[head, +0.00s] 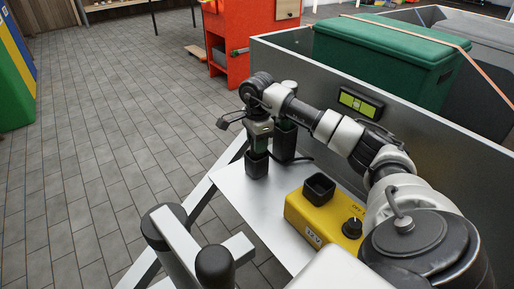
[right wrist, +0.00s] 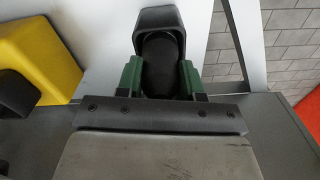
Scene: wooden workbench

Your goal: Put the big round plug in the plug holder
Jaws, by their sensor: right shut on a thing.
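My right gripper (head: 259,140) points down over the left end of the metal shelf. In the right wrist view its two green fingers (right wrist: 162,80) are shut on the big round plug (right wrist: 162,65), which is black. A black square cup, seemingly the plug holder (head: 256,166), stands on the shelf directly below the gripper; it also shows in the right wrist view (right wrist: 158,18). The plug's end overlaps the cup's opening there, but I cannot tell how deep it sits. My left gripper is not in view.
A yellow box (head: 300,216) with a black square socket (head: 318,187) and a knob (head: 352,228) is on the shelf, right of the cup. A dark upright post (head: 285,143) stands close behind the gripper. A grey metal wall (head: 440,140) bounds the shelf behind.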

